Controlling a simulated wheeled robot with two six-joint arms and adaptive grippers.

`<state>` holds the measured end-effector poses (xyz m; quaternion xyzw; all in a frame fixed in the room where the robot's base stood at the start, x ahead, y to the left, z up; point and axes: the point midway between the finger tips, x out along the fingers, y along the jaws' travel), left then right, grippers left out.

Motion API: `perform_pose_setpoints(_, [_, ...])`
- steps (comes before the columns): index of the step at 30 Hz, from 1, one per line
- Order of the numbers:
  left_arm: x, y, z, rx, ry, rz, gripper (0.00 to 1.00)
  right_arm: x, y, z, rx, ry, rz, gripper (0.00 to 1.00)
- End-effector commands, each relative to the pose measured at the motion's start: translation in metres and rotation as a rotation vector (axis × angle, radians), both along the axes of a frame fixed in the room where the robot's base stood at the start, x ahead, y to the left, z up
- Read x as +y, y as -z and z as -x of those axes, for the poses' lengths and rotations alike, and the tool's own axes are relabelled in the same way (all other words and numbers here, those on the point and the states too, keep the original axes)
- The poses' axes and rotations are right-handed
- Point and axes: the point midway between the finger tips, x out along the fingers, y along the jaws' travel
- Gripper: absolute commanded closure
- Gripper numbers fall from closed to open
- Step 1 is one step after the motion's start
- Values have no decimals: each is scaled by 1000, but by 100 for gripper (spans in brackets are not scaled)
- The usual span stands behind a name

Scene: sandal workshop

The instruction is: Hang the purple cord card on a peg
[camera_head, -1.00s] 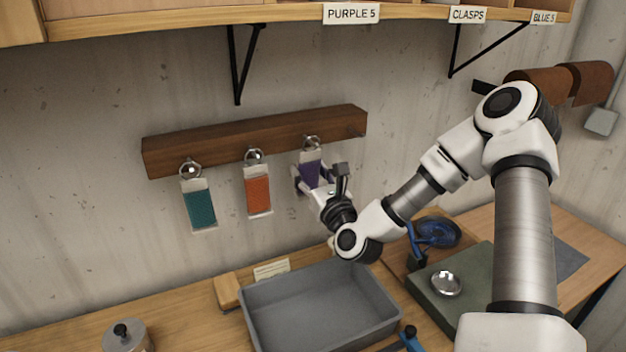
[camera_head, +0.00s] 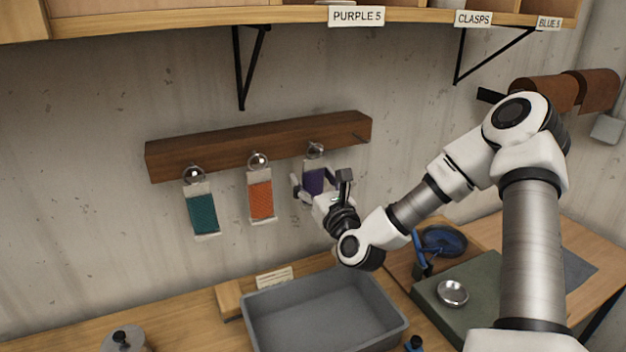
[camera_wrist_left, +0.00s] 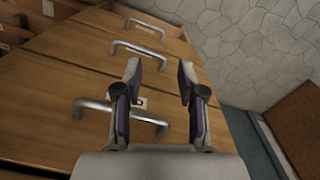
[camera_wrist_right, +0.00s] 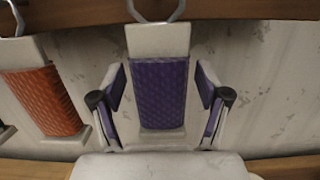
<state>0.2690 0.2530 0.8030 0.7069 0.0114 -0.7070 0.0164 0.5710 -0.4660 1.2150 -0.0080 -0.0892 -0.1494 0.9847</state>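The purple cord card (camera_head: 314,181) hangs by its metal ring from the wooden peg rail (camera_head: 260,146), to the right of the orange card. In the right wrist view the purple card (camera_wrist_right: 159,92) is upright, with its ring at the rail above. My right gripper (camera_head: 312,187) is at the card. Its fingers (camera_wrist_right: 160,88) stand apart on both sides of the card, with visible gaps, so it is open and not holding it. My left gripper (camera_wrist_left: 160,80) is open and empty in its wrist view, in front of wooden drawers.
A teal card (camera_head: 203,214) and an orange card (camera_head: 261,200) hang to the left on the same rail. A grey tray (camera_head: 262,325) stands on the bench below. A green mat with a metal dish (camera_head: 452,293) lies right. A labelled shelf (camera_head: 200,22) is above.

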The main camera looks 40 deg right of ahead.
Motion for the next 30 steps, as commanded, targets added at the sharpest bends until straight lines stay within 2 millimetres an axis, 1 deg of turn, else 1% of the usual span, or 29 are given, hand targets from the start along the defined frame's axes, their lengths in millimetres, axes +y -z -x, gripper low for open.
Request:
perform_pose_setpoints(8, [0,0,0,0,0,0,60,0,1,1,1,0,-1,19])
perform_pose_setpoints(10, [0,0,0,0,0,0,60,1,2,4,1,0,-4,19])
perform_pose_setpoints(14, [0,0,0,0,0,0,60,7,5,23,0,0,-9,19])
perform_pose_setpoints(18, [0,0,0,0,0,0,60,15,10,50,-1,0,-10,19])
perform_pose_setpoints(21, [0,0,0,0,0,0,60,19,13,62,1,1,-8,19])
perform_pose_setpoints(25, [0,0,0,0,0,0,60,22,13,70,-1,-1,-3,19])
perform_pose_setpoints(30, [0,0,0,0,0,0,60,22,13,71,-1,-1,0,19])
